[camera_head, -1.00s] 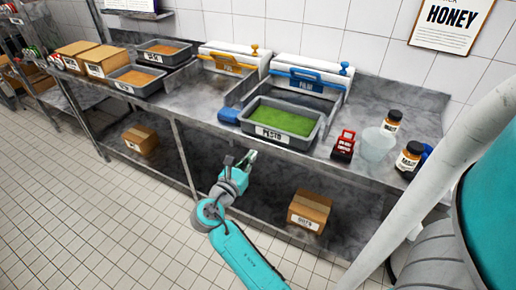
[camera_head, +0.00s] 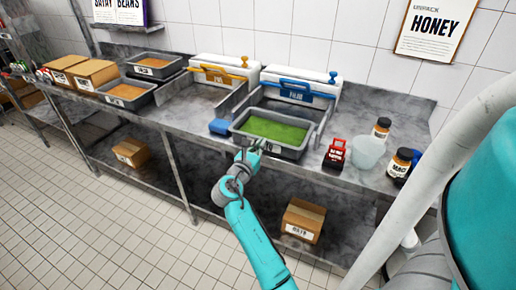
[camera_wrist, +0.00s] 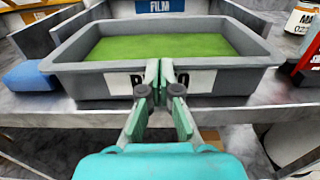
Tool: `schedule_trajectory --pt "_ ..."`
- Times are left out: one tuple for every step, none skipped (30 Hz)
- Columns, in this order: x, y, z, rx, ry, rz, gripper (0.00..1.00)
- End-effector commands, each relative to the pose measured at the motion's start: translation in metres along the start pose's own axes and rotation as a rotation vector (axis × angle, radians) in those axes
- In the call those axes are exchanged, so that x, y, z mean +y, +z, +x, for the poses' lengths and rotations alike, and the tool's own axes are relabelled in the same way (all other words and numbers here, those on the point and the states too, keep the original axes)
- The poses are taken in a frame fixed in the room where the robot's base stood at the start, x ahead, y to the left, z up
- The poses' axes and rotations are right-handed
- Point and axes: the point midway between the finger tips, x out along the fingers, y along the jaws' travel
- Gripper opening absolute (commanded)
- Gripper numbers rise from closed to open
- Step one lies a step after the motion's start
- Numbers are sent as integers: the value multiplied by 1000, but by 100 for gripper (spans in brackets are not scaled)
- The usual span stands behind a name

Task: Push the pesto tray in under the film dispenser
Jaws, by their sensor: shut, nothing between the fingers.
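The pesto tray (camera_head: 237,137) is a grey tray filled with green pesto. It sits on the steel counter in front of the film dispenser (camera_head: 298,94), a white box with a blue handle and a blue label. In the wrist view the tray (camera_wrist: 250,76) fills the upper middle, with its white label partly hidden by my fingers. The dispenser's blue FILM label (camera_wrist: 160,6) shows behind it. My gripper (camera_head: 250,150) is shut and empty, its fingertips (camera_wrist: 160,72) at the middle of the tray's front wall. I cannot tell whether they touch it.
A blue object (camera_head: 219,127) lies left of the tray. A red item (camera_head: 335,152), a clear tub (camera_head: 368,152) and dark jars (camera_head: 400,164) stand to the right. A yellow-handled dispenser (camera_head: 220,75) stands to the left. Side rails flank the tray. Boxes sit on the lower shelf.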

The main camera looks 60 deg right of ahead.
Motion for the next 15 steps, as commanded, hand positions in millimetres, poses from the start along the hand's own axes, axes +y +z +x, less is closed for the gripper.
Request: schedule_trajectory --pt "0 0 0 0 0 0 0" --pt "0 0 0 0 0 0 0" --pt "0 0 0 0 0 0 0" --pt "0 0 0 0 0 0 0" --pt "0 0 0 0 0 0 0" --pt "0 0 0 0 0 0 0" --pt "0 0 0 0 0 0 0" --pt "0 0 1 0 0 0 0" --pt "0 0 3 0 -1 0 0" --pt "0 0 6 0 -1 1 0" --pt "0 0 10 0 -2 1 0" --pt "0 0 18 0 -2 1 0" --pt "0 1 25 0 -4 1 0" --pt "-1 1 32 -1 -5 1 0" --pt "-1 1 44 -1 -5 0 0"
